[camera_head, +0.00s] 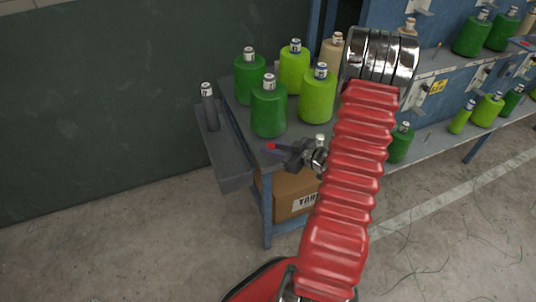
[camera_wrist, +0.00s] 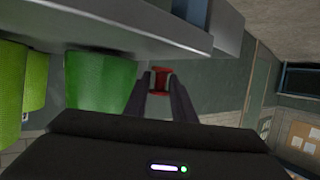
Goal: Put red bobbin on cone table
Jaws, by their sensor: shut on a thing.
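The red bobbin (camera_head: 270,146) is a small red piece at the tip of my gripper (camera_head: 283,149) in the head view. In the wrist view the red bobbin (camera_wrist: 160,81) sits between the two dark fingertips of my gripper (camera_wrist: 161,90), which is shut on it. The cone table (camera_head: 266,212) has blue legs and a grey top carrying several green cones and a cream one. In the head view the bobbin appears at the table's near edge, in front of a dark green cone (camera_head: 269,108). I cannot tell its exact height above the top.
A grey side tray (camera_head: 236,176) with an upright grey tube (camera_head: 210,107) adjoins the table's left side. A cardboard box (camera_head: 293,190) sits under the top. A rack with more green cones (camera_head: 472,36) stands at right. Green cones (camera_wrist: 100,82) lie left of my fingers in the wrist view.

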